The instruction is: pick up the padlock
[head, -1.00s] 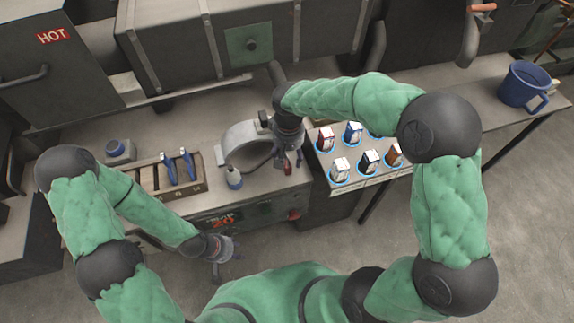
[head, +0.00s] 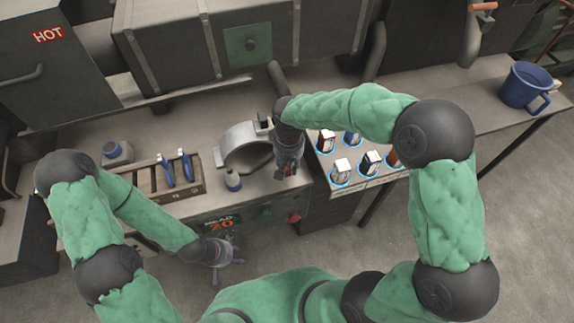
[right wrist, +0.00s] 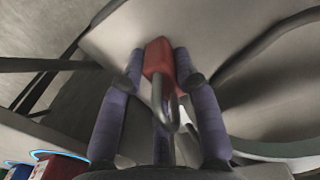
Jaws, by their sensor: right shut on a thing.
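The padlock (right wrist: 158,56) shows in the right wrist view with a red body and a grey metal shackle pointing toward the camera. The purple-grey fingers of my right gripper (right wrist: 160,70) are shut on it, on both sides of the red body. In the head view my right gripper (head: 287,170) is over the front part of the bench, right of the grey arch; its fingers hide most of the padlock there. My left gripper (head: 228,258) is in front of the bench edge, with its fingers spread and empty.
A wooden rack (head: 150,186) holds blue-handled tools. A tray (head: 352,186) of several small cartons is to the right. A blue mug (head: 522,86) stands far right.

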